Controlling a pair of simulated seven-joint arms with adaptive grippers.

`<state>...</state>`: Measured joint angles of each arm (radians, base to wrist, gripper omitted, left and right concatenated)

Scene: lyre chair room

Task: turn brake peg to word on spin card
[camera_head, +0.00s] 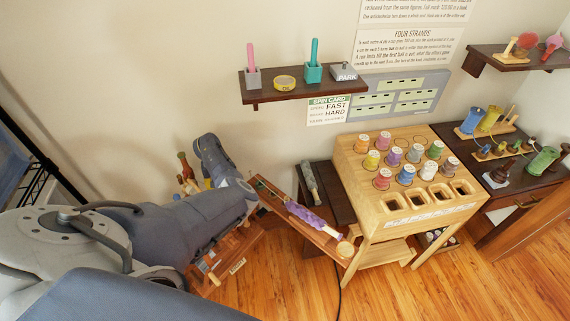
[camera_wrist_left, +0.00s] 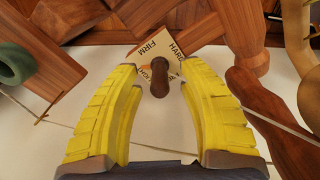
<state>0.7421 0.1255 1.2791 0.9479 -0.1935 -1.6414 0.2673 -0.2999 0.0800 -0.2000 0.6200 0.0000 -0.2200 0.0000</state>
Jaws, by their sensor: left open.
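The spin card (camera_head: 328,110) hangs on the wall below the small shelf; its large words read FAST and HARD, with the HARD line apparently the brake line. In the left wrist view the dark brown brake peg (camera_wrist_left: 157,82) stands over a pale word plate (camera_wrist_left: 160,48) showing FIRM, HARD and a partly covered third word. My left gripper (camera_wrist_left: 159,74) is open, its yellow fingers on either side of the peg, with visible gaps. The peg's pointing direction is unclear. In the head view my left arm hides the fingers and peg. My right gripper is not in view.
Wooden spinning-wheel parts (camera_wrist_left: 90,20) crowd the wrist view, with a thin cord and a green ring (camera_wrist_left: 14,64) at left. In the head view, a wooden arm with purple fibre (camera_head: 310,218) lies right of my arm, before the spool stand (camera_head: 397,205).

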